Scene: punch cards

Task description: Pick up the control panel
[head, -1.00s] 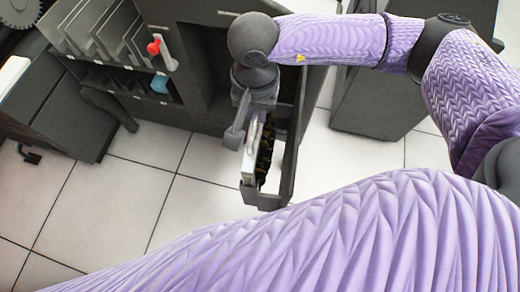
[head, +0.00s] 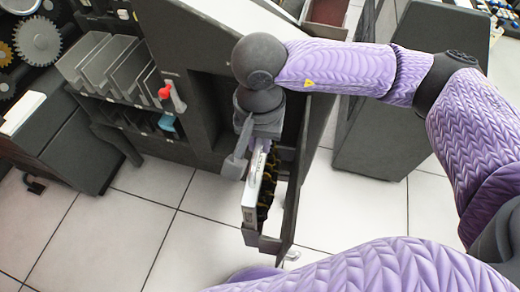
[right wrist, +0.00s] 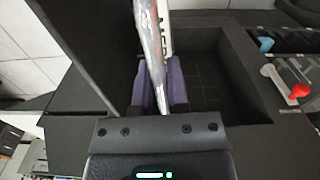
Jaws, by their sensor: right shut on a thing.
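The control panel (head: 254,192) is a thin, upright, pale grey-white panel with dark parts and yellowish bits on its right side. It stands edge-on to the head view, by the narrow dark open drawer or frame (head: 291,205). My right gripper (head: 261,148) is shut on the panel's upper end from above. In the right wrist view the purple fingers (right wrist: 162,88) close around the panel (right wrist: 151,45), which runs up out of the picture. The fingers partly hide its held end. I cannot tell whether its lower end touches the frame. My left gripper is not in view.
A dark machine cabinet (head: 205,45) stands behind, with grey card slots (head: 110,62), a red-knobbed lever (head: 165,93) and a blue knob (head: 168,122) to the left. Another dark cabinet (head: 372,125) stands right. The tiled floor (head: 120,235) in front is clear.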

